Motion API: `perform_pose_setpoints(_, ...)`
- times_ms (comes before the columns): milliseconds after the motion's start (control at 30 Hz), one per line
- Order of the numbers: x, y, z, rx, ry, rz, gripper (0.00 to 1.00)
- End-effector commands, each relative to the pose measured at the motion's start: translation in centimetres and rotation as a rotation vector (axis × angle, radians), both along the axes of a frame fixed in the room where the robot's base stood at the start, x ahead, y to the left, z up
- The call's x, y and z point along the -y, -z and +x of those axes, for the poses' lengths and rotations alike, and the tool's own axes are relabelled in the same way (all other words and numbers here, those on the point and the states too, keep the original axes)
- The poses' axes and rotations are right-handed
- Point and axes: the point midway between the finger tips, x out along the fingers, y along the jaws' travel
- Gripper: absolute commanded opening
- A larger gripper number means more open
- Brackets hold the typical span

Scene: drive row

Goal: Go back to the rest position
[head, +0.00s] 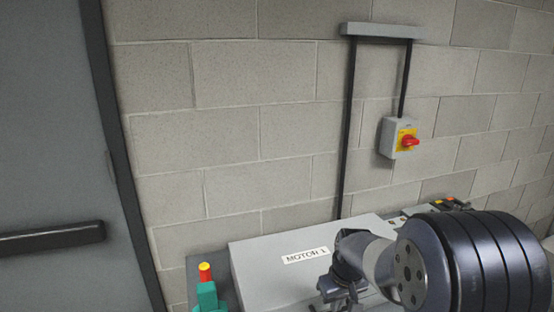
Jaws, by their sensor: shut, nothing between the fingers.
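My gripper (343,296) shows at the bottom of the head view, partly cut off by the lower edge. It is shut with nothing in it, in front of a grey box labelled MOTOR 1 (262,262). I cannot tell whether it touches the box. My arm's dark, ribbed link fills the lower right corner and hides part of what stands behind it.
A red rotary switch on a yellow plate (405,141) is on the block wall, with conduit above it. A green device with a red and yellow top (206,283) stands left of the box. A grey door with a dark push bar (50,238) is at left.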

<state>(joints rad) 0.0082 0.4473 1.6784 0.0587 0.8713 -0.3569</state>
Motion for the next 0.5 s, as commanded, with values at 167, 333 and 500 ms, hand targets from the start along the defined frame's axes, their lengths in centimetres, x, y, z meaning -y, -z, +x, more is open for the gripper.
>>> perform_pose_setpoints(167,0.09,1.11,-0.05,-0.004,0.0,0.0,0.0)
perform_pose_setpoints(333,0.11,1.16,-0.06,-0.005,0.0,0.0,0.0)
perform_pose_setpoints(500,0.1,1.12,-0.05,-0.005,0.0,0.0,0.0)
